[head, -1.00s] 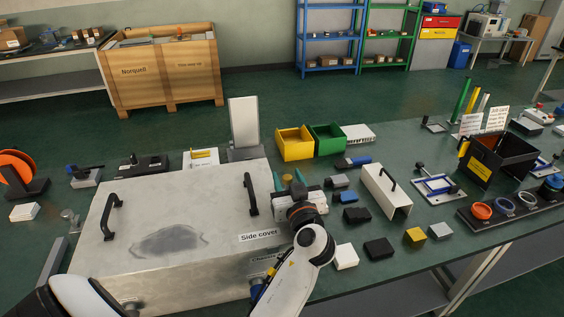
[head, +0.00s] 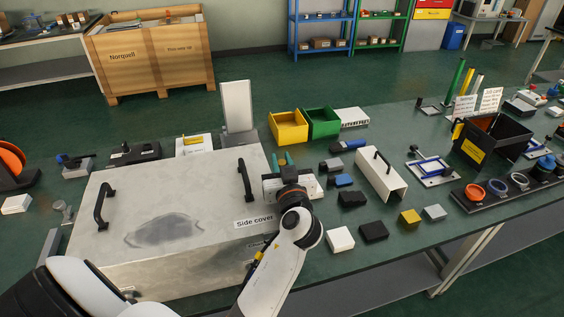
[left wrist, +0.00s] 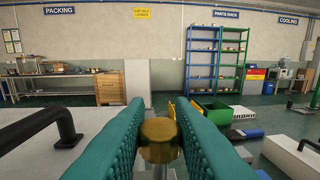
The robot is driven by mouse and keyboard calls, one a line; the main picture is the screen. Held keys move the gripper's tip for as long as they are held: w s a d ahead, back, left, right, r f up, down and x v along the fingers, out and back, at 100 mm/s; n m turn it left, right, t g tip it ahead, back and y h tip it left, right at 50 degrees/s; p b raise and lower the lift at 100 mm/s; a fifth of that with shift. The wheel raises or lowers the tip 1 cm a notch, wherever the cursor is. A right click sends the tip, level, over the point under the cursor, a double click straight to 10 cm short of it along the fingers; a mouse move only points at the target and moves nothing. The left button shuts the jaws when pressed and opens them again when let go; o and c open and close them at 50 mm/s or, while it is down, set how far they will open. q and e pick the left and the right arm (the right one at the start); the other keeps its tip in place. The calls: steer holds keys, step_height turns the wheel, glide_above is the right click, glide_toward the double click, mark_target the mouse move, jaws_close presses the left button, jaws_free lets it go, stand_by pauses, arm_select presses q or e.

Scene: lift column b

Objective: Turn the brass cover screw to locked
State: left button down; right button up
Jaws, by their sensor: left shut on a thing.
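The brass cover screw (left wrist: 159,135) shows in the left wrist view as a round golden head on a thin shank. My left gripper (left wrist: 159,140) has its two teal fingers closed on either side of this head. In the head view my left gripper (head: 284,160) is at the right edge of the large grey side cover (head: 205,190), beside its right black handle (head: 244,180). There the gripper hides the screw. No locked mark or slot on the screw can be made out. My right gripper is not in view.
Yellow (head: 289,127) and green (head: 321,123) bins stand behind the gripper. A white bracket with a black handle (head: 381,175) and several small blocks lie to its right. A tall grey plate (head: 237,106) stands behind the cover.

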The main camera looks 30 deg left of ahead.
arm_select(q)
steer(key=shift+m+t+h+p, duration=0.35)
steer(key=shift+m+t+h, duration=0.7)
steer(key=shift+h, duration=0.35)
